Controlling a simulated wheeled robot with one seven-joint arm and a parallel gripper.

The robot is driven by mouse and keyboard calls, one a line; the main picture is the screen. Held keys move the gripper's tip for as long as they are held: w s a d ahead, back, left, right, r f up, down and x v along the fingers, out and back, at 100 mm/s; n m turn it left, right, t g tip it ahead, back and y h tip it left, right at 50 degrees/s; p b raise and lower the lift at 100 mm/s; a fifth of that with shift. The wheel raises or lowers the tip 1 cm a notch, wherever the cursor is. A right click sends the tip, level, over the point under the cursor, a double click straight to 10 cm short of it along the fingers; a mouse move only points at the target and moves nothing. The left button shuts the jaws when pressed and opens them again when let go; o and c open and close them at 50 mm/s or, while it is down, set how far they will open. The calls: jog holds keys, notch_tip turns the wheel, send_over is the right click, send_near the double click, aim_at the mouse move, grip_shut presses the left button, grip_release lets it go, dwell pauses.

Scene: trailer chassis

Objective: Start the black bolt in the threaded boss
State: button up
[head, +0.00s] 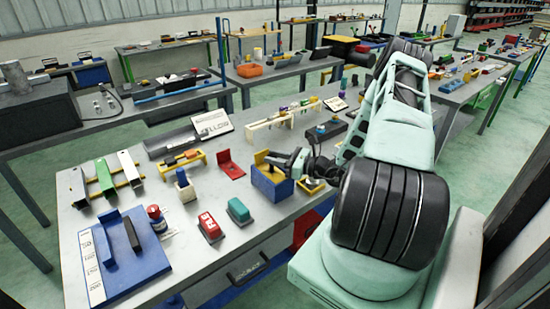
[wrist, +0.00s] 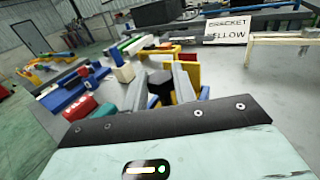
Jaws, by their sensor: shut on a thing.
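My gripper (head: 272,160) is at the right front part of the grey workbench (head: 225,245), over a blue and yellow block (head: 268,186). In the wrist view, the grey fingers of my gripper (wrist: 162,90) stand either side of a black hexagonal piece, which looks like the head of the black bolt (wrist: 160,82). The gripper is shut on it. The bolt's shank and tip are hidden. A yellow upright part (wrist: 189,66) shows just behind the fingers. I cannot pick out the threaded boss for sure, nor tell whether the bolt touches anything.
A red bracket (head: 231,168), a red block (head: 210,226) and a green block (head: 238,211) stand left of my gripper. A blue fixture (head: 130,255) lies at the front left. A yellow tray (head: 311,186) is close on the right. A sign (head: 212,124) stands behind.

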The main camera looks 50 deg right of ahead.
jog(key=shift+f+b, duration=0.4)
jog(key=shift+f, duration=0.3)
jog(key=o, duration=1.1)
jog(key=shift+c, duration=0.2)
jog(key=b+v, duration=0.5)
jog(key=v, duration=1.2)
jog(key=shift+s+r, duration=0.2)
jog(key=shift+d, duration=0.1)
jog(key=shift+c, duration=0.3)
